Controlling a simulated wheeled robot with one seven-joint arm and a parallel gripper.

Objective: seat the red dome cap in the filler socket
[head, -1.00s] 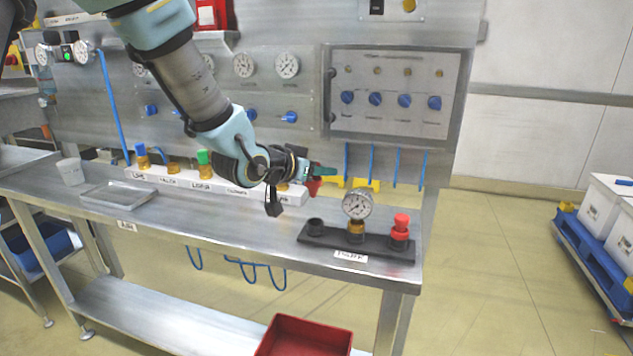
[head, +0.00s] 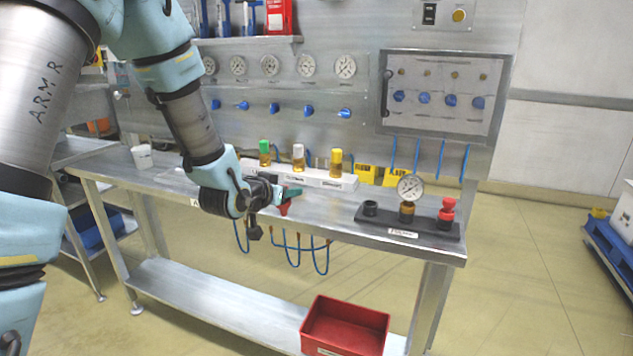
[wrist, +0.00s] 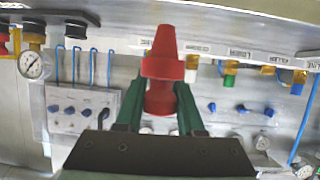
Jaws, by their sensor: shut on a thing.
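My gripper (head: 290,193) is shut on a red cap (head: 284,208), held in the air in front of the bench's white rail. In the wrist view the red cap (wrist: 163,70) sits between the green fingers, with a tapered end and a wider collar; the fingers hide part of it. A black block (head: 365,222) on the bench's right end carries an open black socket (head: 370,208), a gauge on a brass fitting (head: 407,212) and a red knob (head: 446,212). The block's label is too blurred to read surely, so I cannot tell which socket is the filler socket.
The white rail (head: 345,183) bears fittings with green, white and yellow caps. A gauge panel (head: 440,95) with blue knobs stands behind the bench (head: 330,222). A red bin (head: 345,325) is below, and a white cup (head: 142,157) is at left. The bench top between gripper and block is clear.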

